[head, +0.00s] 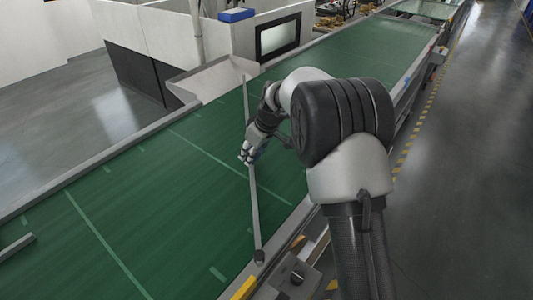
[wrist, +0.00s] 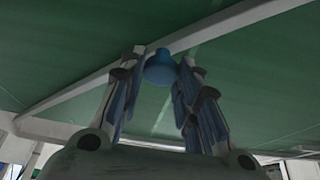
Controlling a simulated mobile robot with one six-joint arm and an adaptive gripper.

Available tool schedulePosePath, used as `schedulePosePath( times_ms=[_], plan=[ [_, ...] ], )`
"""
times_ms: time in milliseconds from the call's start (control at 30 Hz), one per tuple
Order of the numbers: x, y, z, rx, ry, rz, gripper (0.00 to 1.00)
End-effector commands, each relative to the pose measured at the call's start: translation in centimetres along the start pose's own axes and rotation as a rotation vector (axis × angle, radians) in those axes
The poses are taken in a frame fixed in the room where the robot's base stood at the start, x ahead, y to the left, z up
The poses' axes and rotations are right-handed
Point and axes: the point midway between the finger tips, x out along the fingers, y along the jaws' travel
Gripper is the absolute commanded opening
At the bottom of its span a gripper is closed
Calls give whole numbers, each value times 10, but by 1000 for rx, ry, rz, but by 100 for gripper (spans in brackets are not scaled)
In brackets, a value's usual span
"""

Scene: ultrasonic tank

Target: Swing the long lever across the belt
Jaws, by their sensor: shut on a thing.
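The long lever (head: 255,205) is a thin grey bar. Its near end sits at a dark pivot (head: 259,256) on the belt's near rail. It reaches over the green belt (head: 130,215) towards the metal chute at the far side. In the wrist view the lever (wrist: 235,22) runs diagonally over the green belt. My gripper (head: 246,157) is at the middle stretch of the lever. In the wrist view its two blue-padded fingers (wrist: 163,60) are closed around a blue knob (wrist: 160,70) at the lever. The knob is hidden by the gripper in the head view.
An angled metal chute (head: 215,80) and white partition walls (head: 150,45) stand on the far side. A short grey bar (head: 15,248) lies over the belt at the left. A control box (head: 293,277) sits on the near rail. The aisle floor (head: 460,170) at right is clear.

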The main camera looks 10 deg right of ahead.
Motion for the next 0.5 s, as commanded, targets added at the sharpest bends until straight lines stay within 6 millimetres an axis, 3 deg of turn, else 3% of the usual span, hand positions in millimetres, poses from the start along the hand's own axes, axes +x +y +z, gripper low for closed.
schedulePosePath(
  times_ms=[500],
  plan=[
    [4,-10,-8,-38,-1,-18,0]
  ],
)
